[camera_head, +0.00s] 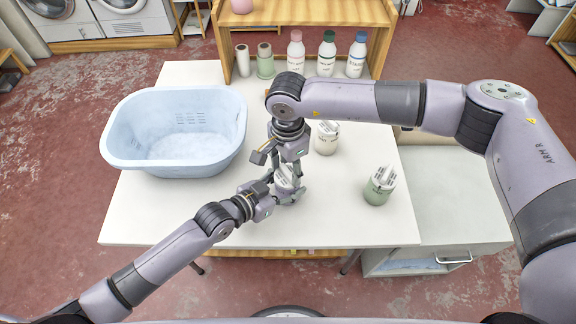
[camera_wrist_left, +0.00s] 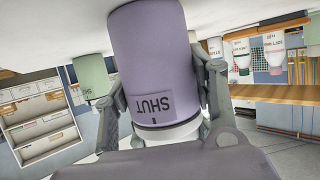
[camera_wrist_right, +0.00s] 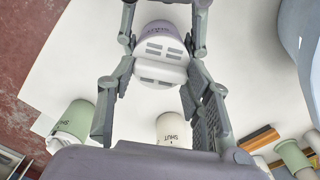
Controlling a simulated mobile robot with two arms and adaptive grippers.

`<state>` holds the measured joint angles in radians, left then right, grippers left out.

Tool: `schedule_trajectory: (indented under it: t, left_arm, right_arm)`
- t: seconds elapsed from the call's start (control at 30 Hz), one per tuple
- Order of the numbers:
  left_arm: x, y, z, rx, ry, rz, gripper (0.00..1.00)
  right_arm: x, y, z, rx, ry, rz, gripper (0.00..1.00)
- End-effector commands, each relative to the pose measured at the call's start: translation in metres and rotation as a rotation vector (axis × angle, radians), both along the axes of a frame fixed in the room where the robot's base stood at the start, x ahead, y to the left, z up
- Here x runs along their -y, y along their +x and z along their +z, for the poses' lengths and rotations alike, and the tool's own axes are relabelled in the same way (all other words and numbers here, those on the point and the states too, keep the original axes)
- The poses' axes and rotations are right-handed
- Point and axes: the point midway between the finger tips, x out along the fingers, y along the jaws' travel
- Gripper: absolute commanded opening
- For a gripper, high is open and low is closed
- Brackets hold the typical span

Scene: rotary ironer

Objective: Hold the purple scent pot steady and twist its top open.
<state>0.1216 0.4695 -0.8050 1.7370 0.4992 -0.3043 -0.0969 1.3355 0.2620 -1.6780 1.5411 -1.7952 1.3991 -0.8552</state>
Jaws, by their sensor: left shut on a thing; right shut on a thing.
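The purple scent pot (camera_wrist_left: 150,60) stands upright on the white table, its body between the fingers of my left gripper (camera_wrist_left: 165,105). A label reading SHUT faces the left wrist camera. Its pale slotted top with a raised bar (camera_wrist_right: 160,68) shows in the right wrist view. My right gripper (camera_wrist_right: 160,72) comes from above, its fingertips closed on opposite sides of that top. In the head view the pot (camera_head: 286,181) is partly hidden by both grippers. My left gripper (camera_head: 285,194) reaches in low from the lower left there.
A white pot (camera_head: 326,139) stands behind to the right and a green pot (camera_head: 380,188) further right. A pale blue basin (camera_head: 178,160) fills the table's left. Several bottles and rolls stand at the wooden shelf (camera_head: 310,16) behind. The table's front right is clear.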

Motion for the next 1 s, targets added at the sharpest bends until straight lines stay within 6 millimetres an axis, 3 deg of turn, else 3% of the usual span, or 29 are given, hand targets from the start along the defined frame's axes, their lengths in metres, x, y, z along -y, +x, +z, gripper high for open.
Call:
schedule_trajectory:
  t: [0.23, 0.27, 0.57, 0.87, 1.0]
  left_arm:
    - [0.000, 0.000, -0.001, -0.001, 0.002, 0.000, 0.18]
    - [0.000, 0.000, -0.001, -0.001, 0.002, 0.000, 0.18]
    - [0.000, 0.000, -0.001, -0.001, 0.001, 0.000, 0.18]
    - [0.000, 0.000, -0.001, -0.001, 0.001, 0.000, 0.18]
    - [0.000, 0.000, -0.001, -0.001, 0.001, 0.000, 0.18]
  right_arm:
    - [0.000, 0.000, 0.000, 0.001, -0.002, 0.002, 0.18]
    - [0.000, 0.000, 0.000, 0.001, -0.002, 0.002, 0.46]
    - [0.000, 0.000, 0.000, 0.001, -0.001, 0.000, 0.66]
    - [0.000, 0.000, 0.001, 0.001, -0.001, 0.000, 0.67]
    - [0.000, 0.001, 0.012, 0.002, 0.002, 0.000, 0.67]
